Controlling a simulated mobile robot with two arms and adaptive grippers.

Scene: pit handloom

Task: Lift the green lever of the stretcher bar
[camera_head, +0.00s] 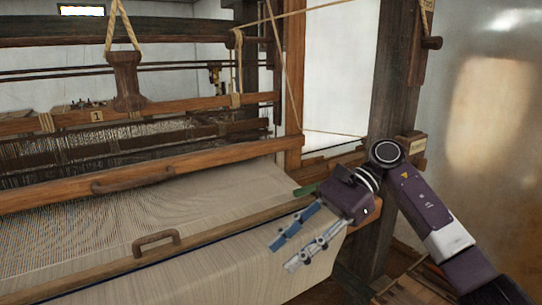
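The green lever (305,189) shows as a small green piece at the right edge of the cloth, just behind my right gripper's body, which may hide part of it. A long wooden bar (215,232) crosses the cloth to near the lever; it looks like the stretcher bar, but I cannot tell how the lever joins it. My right gripper (284,254) hangs over the cloth in front of the lever, fingers pointing down and left. Its two fingers are apart with nothing between them. My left gripper is out of view.
The woven cloth (230,192) fills the middle of the loom. A wooden beam with a handle (130,178) lies behind it, and another handle (155,243) stands on the front bar. A thick post (392,110) rises behind my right arm. Cords hang above.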

